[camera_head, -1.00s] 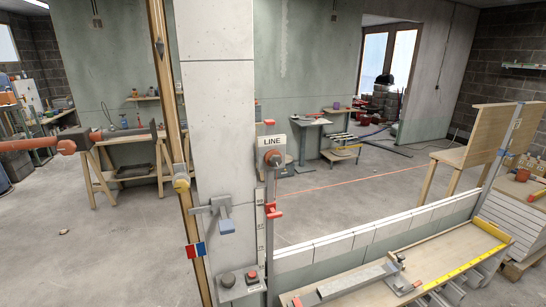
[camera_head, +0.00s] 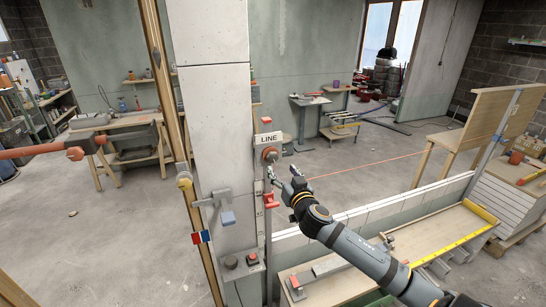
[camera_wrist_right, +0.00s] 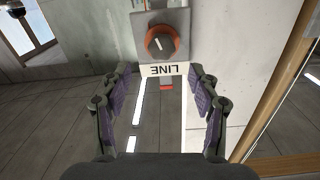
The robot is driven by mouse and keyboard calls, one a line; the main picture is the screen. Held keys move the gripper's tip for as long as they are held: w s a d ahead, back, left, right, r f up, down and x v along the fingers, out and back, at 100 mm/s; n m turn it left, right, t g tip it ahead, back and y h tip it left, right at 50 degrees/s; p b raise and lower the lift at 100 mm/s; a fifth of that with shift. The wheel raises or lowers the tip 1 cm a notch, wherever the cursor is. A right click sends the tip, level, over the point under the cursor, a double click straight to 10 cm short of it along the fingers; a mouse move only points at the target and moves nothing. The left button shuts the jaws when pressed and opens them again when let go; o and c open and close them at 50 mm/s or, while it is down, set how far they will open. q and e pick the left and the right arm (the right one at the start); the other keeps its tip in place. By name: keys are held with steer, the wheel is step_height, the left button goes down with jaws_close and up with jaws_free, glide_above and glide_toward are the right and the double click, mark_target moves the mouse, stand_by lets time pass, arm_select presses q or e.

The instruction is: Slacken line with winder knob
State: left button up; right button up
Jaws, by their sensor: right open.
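The winder knob (camera_head: 270,155) is a red-orange round knob on a grey plate, just below the white LINE label (camera_head: 267,139) on the post. In the right wrist view the knob (camera_wrist_right: 160,43) faces me with a pale pointer mark, and the label (camera_wrist_right: 166,70) reads upside down. My right gripper (camera_head: 283,177) is just right of and below the knob in the head view. Its fingers (camera_wrist_right: 155,85) are spread wide and empty, with the knob beyond them and apart from them. A thin red line (camera_head: 365,165) runs right across the room. My left gripper is not in view.
Red clamps (camera_head: 271,200) sit on the rail below the knob. A grey lever with a blue grip (camera_head: 227,217) and a red push button (camera_head: 252,257) are lower on the post.

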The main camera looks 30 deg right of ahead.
mark_target(273, 159)
steer(key=p+x, duration=0.4)
steer(key=x, duration=0.5)
steer(key=shift+a+r, duration=0.1)
steer(key=shift+w, duration=0.3)
steer(key=c, duration=1.2)
steer(key=shift+n, duration=0.3)
